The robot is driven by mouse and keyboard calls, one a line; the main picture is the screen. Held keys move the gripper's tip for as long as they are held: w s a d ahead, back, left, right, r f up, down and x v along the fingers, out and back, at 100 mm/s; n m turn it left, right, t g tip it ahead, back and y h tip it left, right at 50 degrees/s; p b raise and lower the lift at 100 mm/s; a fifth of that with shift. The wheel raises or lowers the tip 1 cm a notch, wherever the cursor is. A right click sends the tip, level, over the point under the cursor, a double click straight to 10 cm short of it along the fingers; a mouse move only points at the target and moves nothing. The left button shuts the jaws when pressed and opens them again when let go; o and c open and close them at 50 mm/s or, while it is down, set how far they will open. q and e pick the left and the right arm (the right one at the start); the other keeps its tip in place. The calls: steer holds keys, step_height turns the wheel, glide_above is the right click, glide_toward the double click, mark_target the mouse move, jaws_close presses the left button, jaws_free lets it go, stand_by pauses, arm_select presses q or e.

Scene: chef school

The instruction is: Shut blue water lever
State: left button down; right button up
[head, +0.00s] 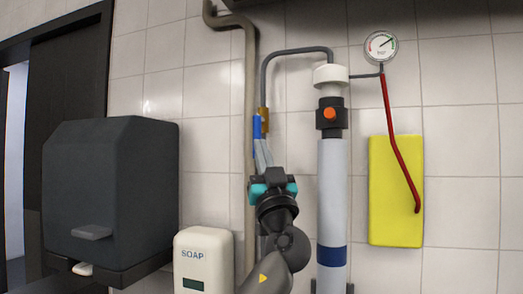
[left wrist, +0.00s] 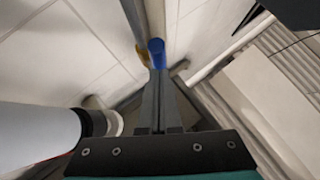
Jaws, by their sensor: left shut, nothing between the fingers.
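The blue water lever (head: 257,127) points up and down beside a brass valve (head: 264,114) on a thin grey pipe in the head view. It also shows as a blue end in the left wrist view (left wrist: 157,47). My left gripper (head: 260,147) points up, with its fingers together and its tips right at the lower end of the lever. In the left wrist view the shut fingers (left wrist: 159,74) have nothing between them and end at the lever. I cannot tell whether they touch it. My right gripper is in neither view.
A white filter column (head: 332,190) stands close right of my gripper. A soap dispenser (head: 203,262) and a dark towel dispenser (head: 110,195) are at left. A pressure gauge (head: 380,46), red hose (head: 393,130) and yellow panel (head: 381,210) are at right on the tiled wall.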

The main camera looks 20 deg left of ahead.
arm_select(q)
steer(key=shift+a+f+m+t+h+b, duration=0.1)
steer(key=shift+a+m+t+h+b, duration=0.15)
steer(key=shift+m+t+h+b, duration=0.45)
